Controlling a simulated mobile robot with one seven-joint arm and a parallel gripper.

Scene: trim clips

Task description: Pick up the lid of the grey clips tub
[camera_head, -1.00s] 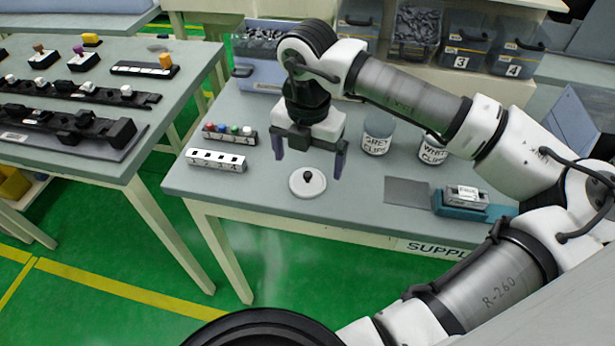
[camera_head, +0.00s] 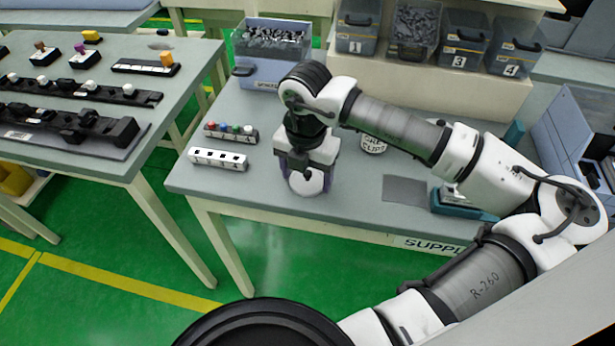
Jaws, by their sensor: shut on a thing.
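The round white lid (camera_head: 307,184) is at the front of the supply table. My gripper (camera_head: 306,176) is directly above it, pointing down, with its purple fingers on either side. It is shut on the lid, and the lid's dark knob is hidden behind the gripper. I cannot tell whether the lid touches the table or is slightly raised. The grey clips tub (camera_head: 372,147) stands upright on the table to the right of my gripper, its top partly covered by my arm.
A white slotted block (camera_head: 218,160) and a rack of coloured pegs (camera_head: 230,132) lie left of my gripper. A blue bin (camera_head: 262,76) of clips stands behind. A grey mat (camera_head: 405,191) and a teal holder (camera_head: 452,205) are at the right. The table's front edge is close.

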